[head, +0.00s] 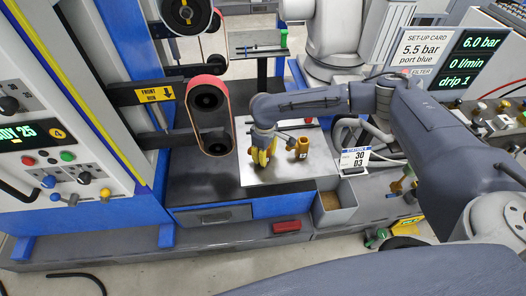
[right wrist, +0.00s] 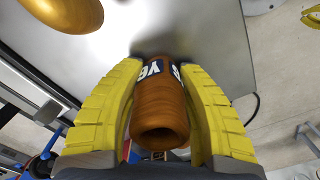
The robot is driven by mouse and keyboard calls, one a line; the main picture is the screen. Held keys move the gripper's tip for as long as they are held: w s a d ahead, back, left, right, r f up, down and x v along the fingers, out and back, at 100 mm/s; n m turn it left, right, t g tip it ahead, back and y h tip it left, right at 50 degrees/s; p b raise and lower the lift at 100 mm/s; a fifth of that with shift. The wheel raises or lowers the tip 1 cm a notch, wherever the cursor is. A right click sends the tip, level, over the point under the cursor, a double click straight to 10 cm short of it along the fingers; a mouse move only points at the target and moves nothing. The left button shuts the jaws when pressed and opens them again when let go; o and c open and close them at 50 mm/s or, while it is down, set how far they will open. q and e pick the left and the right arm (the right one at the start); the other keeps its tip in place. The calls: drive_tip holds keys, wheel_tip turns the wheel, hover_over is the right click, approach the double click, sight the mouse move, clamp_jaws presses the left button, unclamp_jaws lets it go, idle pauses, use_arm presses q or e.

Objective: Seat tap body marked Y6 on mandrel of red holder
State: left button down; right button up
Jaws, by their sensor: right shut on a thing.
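My right gripper (head: 262,157) has yellow fingers and is over the left part of the pale metal tray (head: 247,178). In the right wrist view, the gripper (right wrist: 160,110) is shut on a copper-brown tap body (right wrist: 160,112), one finger on each side. The tap body has a dark blue band with white lettering that reads Y6, and its open round end faces the camera. In the head view the fingers mostly hide it. Another brown tap body (head: 302,147) stands on the tray, right of the gripper. I cannot clearly make out the red holder. My left gripper is not in view.
A red-rimmed belt loop (head: 208,100) stands close left of the tray. A grey open bin (head: 336,205) and a white card reading 30 03 (head: 355,159) are at its right. A brassy rounded part (right wrist: 70,12) shows in the right wrist view. The tray's front right is clear.

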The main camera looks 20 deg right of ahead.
clamp_jaws()
drive_tip(key=shift+w, duration=0.1)
drive_tip(key=shift+r, duration=0.1)
wheel_tip(320, 180, up, 20)
idle(0.5)
idle(0.5)
drive_tip(key=shift+r, duration=1.7)
